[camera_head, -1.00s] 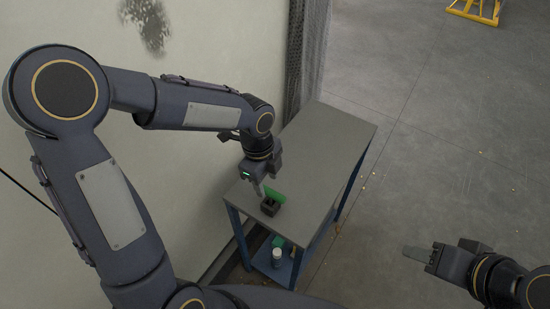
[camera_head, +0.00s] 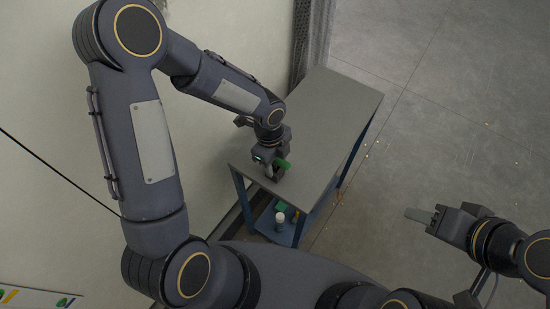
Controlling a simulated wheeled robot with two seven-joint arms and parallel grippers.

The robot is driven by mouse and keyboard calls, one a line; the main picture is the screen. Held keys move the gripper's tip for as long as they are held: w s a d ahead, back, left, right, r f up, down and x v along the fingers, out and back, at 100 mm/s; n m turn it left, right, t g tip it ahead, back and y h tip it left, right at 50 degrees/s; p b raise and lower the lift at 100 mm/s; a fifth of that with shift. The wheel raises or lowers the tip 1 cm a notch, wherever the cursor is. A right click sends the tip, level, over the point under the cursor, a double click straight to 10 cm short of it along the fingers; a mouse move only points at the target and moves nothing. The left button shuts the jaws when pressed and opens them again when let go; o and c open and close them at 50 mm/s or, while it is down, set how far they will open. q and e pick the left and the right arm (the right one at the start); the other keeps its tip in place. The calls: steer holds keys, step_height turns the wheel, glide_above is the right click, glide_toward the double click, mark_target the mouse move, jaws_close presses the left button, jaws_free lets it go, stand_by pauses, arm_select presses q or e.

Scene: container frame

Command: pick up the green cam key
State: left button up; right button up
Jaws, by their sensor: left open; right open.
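The green cam key (camera_head: 284,163) stands in a small dark holder (camera_head: 279,175) near the front edge of the grey-topped table (camera_head: 322,120). My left gripper (camera_head: 269,171) is open right beside the key, on its left side, with its fingers pointing down. The fingers partly cover the holder, and I cannot tell whether they touch the key. My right gripper (camera_head: 418,215) is open and empty, out over the floor to the right of the table.
Under the tabletop, a lower shelf holds a white bottle (camera_head: 279,217) and a green item (camera_head: 282,206). A pale wall (camera_head: 60,100) stands close on the left. The rest of the tabletop is clear, and the floor (camera_head: 460,100) to the right is open.

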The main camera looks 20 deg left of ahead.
arm_select(q)
jaws_close()
